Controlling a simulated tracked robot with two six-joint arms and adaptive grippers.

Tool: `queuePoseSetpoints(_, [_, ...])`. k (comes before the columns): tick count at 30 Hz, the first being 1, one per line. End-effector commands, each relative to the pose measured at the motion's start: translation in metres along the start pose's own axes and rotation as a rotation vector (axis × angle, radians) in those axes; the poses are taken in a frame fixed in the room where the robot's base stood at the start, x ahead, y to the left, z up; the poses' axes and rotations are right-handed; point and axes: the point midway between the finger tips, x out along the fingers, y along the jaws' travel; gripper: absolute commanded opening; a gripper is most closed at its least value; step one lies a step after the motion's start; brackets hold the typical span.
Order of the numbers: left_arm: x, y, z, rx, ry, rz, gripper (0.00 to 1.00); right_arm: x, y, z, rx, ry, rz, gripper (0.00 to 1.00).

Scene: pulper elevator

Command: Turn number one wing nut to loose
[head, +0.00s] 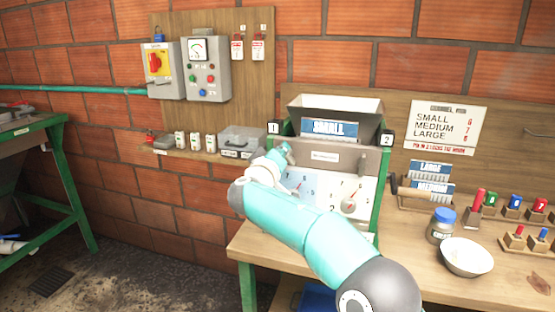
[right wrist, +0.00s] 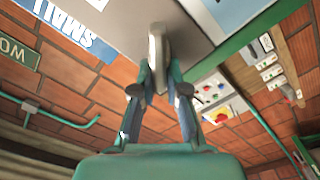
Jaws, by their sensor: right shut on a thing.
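The pulper (head: 340,160) stands on the bench with a metal hopper, a blue SMALL plate (head: 331,128) and a green frame. A black number 1 tag (head: 274,128) is at its upper left and a number 2 tag (head: 387,138) at its upper right. My right gripper (head: 284,150) is at the pulper's left side, just below the number 1 tag. In the right wrist view, the right gripper (right wrist: 158,72) is shut on a grey upright piece, the number one wing nut (right wrist: 156,42). Its far side is hidden in the head view. My left gripper is out of view.
The bench (head: 410,235) holds a jar with a blue lid (head: 441,225), a white bowl (head: 466,257), a rack of plates (head: 430,185) and coloured-handled pieces. A small shelf (head: 205,155) and control boxes (head: 205,68) are on the wall at left.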

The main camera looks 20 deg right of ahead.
Motion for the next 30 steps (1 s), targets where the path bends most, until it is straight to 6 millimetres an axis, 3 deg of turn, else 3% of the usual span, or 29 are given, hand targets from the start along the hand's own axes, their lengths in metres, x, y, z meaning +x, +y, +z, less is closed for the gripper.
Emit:
queuePoseSetpoints(1, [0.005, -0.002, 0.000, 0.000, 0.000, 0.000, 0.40, 0.001, -0.010, 0.007, -0.048, -0.010, -0.011, 0.00])
queuePoseSetpoints(18, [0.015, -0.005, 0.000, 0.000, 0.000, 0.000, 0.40, 0.002, -0.016, 0.011, -0.565, -0.013, -0.012, 0.00])
queuePoseSetpoints(30, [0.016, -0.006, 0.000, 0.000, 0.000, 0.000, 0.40, 0.003, -0.016, 0.014, -0.750, -0.016, -0.011, 0.00])
